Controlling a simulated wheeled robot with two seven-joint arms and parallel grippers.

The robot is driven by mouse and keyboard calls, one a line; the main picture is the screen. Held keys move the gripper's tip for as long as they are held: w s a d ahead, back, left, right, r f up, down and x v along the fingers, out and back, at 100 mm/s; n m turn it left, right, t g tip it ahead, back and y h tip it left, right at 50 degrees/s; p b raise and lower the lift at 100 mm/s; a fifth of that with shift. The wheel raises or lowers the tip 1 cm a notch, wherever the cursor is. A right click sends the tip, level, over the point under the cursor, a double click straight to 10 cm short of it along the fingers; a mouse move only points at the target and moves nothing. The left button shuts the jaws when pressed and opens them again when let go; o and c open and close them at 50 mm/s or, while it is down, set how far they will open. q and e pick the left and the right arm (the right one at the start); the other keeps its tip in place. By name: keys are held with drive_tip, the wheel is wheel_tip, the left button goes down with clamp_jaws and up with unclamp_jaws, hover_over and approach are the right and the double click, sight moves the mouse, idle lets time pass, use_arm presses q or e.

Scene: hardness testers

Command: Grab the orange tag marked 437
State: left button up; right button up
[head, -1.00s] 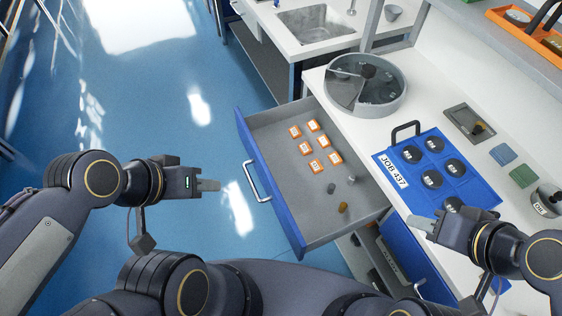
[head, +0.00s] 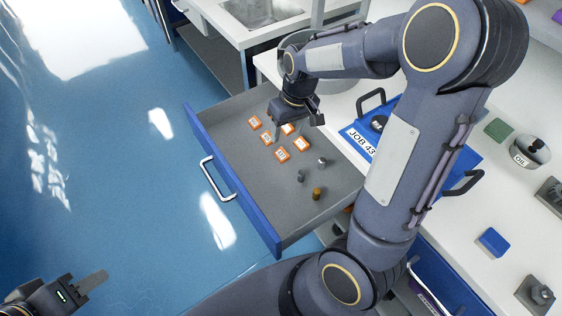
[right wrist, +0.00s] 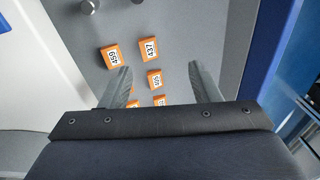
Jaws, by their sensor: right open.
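The orange tag marked 437 (right wrist: 149,49) lies flat on the drawer floor in the right wrist view, just beyond and between my open right fingertips (right wrist: 160,68). In the head view it appears to be the nearest tag (head: 282,154). My right gripper (head: 297,124) is over the drawer, pointing down, empty, apart from this tag. The tag marked 459 (right wrist: 113,56) lies beside it, and another marked tag (right wrist: 154,79) lies closer to the gripper. My left gripper (head: 92,281) is at the lower left over the floor; its jaw opening is unclear.
The open drawer (head: 240,190) has a blue front and holds other orange tags (head: 254,122) and several small metal pieces (head: 300,176). The blue job tray (head: 357,140) on the white counter is partly hidden by my right arm. The floor left of the drawer is clear.

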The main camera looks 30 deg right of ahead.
drive_tip(key=g+h+b, duration=0.1)
approach(284, 157)
drive_tip(key=shift+w+d+n, duration=0.15)
drive_tip(key=shift+w+n, duration=0.05)
drive_tip(key=shift+n, duration=0.2)
drive_tip(key=shift+w+d+f, duration=0.1)
drive_tip(key=shift+f, duration=0.35)
drive_tip(key=f, duration=0.2)
drive_tip(key=f+b, duration=0.1)
drive_tip(key=f, duration=0.4)
drive_tip(key=shift+s+a+f+b, duration=0.15)
drive_tip(key=shift+s+a+b, duration=0.1)
drive_tip(key=shift+a+b, duration=0.1)
drive_tip(key=c, duration=1)
use_arm(q)
wheel_tip(284, 157, down, 4)
drive_tip(key=shift+r, duration=0.25)
use_arm(e)
drive_tip(key=shift+c, duration=0.2)
